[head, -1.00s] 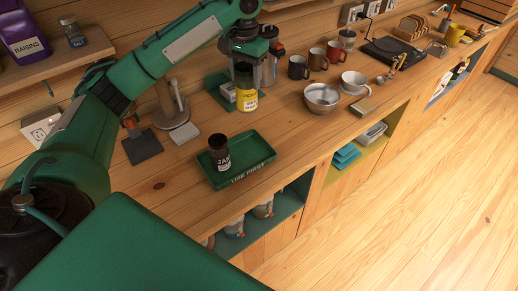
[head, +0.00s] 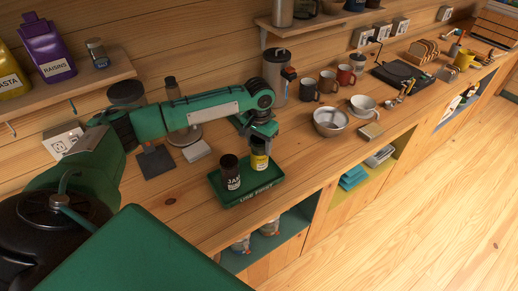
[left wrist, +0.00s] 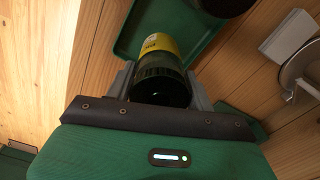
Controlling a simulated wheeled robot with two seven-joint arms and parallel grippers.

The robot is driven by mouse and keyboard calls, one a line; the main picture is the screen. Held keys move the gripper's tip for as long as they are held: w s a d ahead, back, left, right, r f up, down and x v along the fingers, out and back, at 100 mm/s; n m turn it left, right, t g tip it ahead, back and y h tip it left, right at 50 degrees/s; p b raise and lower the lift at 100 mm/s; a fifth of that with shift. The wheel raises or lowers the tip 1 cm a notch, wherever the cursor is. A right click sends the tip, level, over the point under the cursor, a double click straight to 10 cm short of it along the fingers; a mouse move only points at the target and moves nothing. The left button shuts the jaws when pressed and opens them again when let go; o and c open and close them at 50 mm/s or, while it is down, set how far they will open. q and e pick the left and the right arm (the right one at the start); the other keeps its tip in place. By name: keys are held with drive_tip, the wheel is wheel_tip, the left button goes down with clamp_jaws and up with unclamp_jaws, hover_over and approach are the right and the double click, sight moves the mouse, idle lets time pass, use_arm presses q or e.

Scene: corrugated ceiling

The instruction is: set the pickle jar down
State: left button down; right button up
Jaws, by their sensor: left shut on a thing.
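The pickle jar (head: 260,160), with a yellow label, is at the right end of the green "USE FIRST" tray (head: 238,202). My left gripper (head: 262,143) is shut on it from above. In the left wrist view the jar (left wrist: 161,66) shows its dark lid between the fingers of my left gripper (left wrist: 160,88), with the tray (left wrist: 127,38) behind it. I cannot tell whether the jar's base touches the tray. A dark jam jar (head: 230,172) stands upright in the tray, left of the pickle jar. My right gripper is not in view.
A kitchen scale (head: 196,151) and a dark slab (head: 156,162) lie left of the tray. The counter's front edge is close to the tray.

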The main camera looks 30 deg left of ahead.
use_arm(q)
drive_tip(key=shift+f, duration=1.6)
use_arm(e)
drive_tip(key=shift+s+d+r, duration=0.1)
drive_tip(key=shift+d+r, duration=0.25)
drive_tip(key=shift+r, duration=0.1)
use_arm(q)
drive_tip(key=shift+p, duration=0.35)
drive_tip(key=c, duration=0.5)
unclamp_jaws()
drive_tip(key=shift+f, duration=0.1)
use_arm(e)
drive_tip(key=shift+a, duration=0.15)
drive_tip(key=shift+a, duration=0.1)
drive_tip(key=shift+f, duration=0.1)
use_arm(q)
drive_tip(key=shift+r+b, duration=0.35)
drive_tip(key=shift+r, duration=0.15)
wheel_tip(320, 180, up, 11)
drive_tip(key=b, duration=0.3)
drive_tip(key=shift+f, duration=0.2)
drive_tip(key=shift+r, duration=0.35)
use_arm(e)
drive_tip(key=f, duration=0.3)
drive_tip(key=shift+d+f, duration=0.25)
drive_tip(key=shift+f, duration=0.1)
